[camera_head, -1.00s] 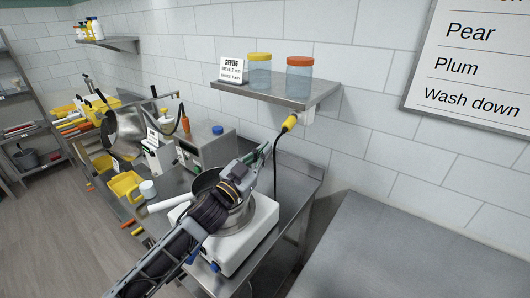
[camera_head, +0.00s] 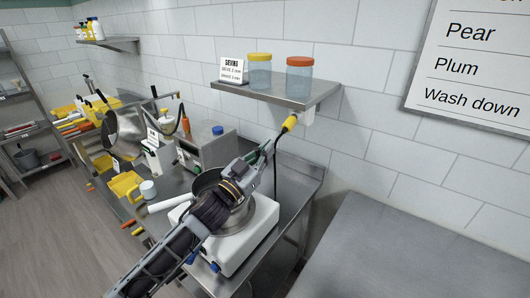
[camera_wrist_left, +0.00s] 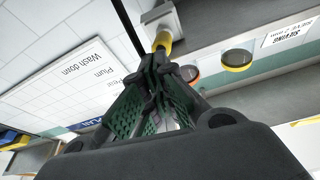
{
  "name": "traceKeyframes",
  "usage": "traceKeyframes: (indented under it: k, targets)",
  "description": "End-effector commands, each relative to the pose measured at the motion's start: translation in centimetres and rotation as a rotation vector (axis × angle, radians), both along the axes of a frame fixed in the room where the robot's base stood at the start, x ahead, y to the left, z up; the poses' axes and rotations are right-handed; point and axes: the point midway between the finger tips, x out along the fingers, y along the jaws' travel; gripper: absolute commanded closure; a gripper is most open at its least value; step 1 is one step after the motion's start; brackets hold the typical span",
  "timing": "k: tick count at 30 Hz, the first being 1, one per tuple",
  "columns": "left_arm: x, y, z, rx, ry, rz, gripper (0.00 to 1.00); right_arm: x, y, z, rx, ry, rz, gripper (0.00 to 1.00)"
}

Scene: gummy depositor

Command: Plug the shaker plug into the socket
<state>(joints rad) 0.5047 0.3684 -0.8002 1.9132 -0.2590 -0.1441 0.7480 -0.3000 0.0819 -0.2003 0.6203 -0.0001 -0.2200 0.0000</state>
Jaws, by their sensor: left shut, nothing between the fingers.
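The yellow shaker plug (camera_head: 290,122) is at the white socket box (camera_head: 308,116) under the wall shelf. Its tip meets the box, but I cannot tell how deep it sits. A black cable (camera_head: 276,175) hangs from the plug's lower end. My left gripper (camera_head: 267,149) is shut and empty, just below and left of the plug. In the left wrist view, the shut fingertips (camera_wrist_left: 158,64) are close to the yellow plug (camera_wrist_left: 163,41), with the grey-white socket box (camera_wrist_left: 160,17) beyond it. Whether they touch the plug is unclear. My right gripper is out of view.
The shelf (camera_head: 270,93) holds two lidded jars (camera_head: 299,78) and a sign (camera_head: 232,69). Below my left arm is a white appliance (camera_head: 245,240) with a pan (camera_head: 207,181). A bare steel table (camera_head: 400,255) lies at the right.

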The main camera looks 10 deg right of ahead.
Motion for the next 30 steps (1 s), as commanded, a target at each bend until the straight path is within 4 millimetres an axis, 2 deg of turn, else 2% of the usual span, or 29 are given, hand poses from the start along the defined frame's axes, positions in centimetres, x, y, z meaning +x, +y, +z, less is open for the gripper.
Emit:
traceKeyframes:
  k: [18, 30]
  targets:
    - [3.1, -3.3, 1.4, 0.001, -0.001, 0.000, 1.00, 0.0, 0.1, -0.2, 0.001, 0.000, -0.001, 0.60]
    - [3.5, -3.8, 1.6, 0.001, 0.000, 0.000, 1.00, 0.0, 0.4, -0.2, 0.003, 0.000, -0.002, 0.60]
